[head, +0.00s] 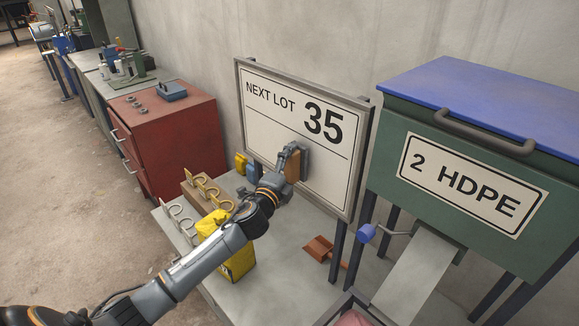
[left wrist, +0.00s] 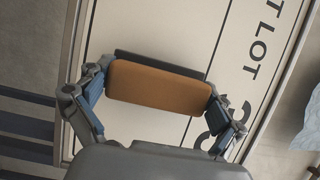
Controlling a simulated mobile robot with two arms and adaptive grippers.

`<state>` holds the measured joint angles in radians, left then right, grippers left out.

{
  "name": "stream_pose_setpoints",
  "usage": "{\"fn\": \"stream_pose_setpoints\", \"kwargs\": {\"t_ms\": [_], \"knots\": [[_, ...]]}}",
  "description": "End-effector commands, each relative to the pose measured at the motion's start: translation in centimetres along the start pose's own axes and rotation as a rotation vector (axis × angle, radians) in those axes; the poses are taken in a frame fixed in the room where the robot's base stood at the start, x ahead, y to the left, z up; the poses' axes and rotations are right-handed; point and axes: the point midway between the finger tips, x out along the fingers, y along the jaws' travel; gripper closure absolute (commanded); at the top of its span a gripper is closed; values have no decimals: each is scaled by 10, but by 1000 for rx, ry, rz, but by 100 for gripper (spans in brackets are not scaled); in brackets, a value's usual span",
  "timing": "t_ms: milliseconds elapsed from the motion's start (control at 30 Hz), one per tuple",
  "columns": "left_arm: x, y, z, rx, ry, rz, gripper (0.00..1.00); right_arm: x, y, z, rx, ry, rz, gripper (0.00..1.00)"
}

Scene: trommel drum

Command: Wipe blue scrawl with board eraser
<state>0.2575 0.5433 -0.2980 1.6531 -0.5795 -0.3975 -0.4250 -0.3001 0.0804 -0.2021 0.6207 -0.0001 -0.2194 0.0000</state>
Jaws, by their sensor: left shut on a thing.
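The white board (head: 277,128) reads "NEXT LOT 35" above a thin black line. The board eraser (head: 292,168) has a brown back and a dark pad and is at the board's lower middle, below the line. My left gripper (head: 294,152) is shut on it. In the left wrist view the fingers grip the eraser (left wrist: 160,82) by its two ends, with the dark pad edge towards the board (left wrist: 175,30). The pad looks against or very near the board; I cannot tell contact. No blue scrawl shows; the eraser and gripper hide part of the board. My right gripper is out of view.
Below the board is a grey bench (head: 257,290) with a yellow bag (head: 238,262), hook racks (head: 205,190) and a reddish-brown dustpan-like piece (head: 320,248). A green bin (head: 475,170) with a blue lid stands right. A red cabinet (head: 170,140) stands left.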

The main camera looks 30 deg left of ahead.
Motion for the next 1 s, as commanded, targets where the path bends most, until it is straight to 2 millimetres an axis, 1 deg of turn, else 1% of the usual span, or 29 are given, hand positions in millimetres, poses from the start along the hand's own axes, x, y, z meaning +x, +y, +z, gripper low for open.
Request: {"fn": "stream_pose_setpoints", "kwargs": {"t_ms": [600, 733, 867, 1000], "knots": [[12, 0, -5, 0, 0, -1, 57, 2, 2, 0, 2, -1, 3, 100], [12, 0, -6, 0, 0, 0, 57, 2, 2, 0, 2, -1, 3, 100], [9, -1, -11, -1, 1, 0, 57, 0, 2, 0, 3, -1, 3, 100], [4, 0, -22, -1, 1, 0, 57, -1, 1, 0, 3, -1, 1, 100]]}}
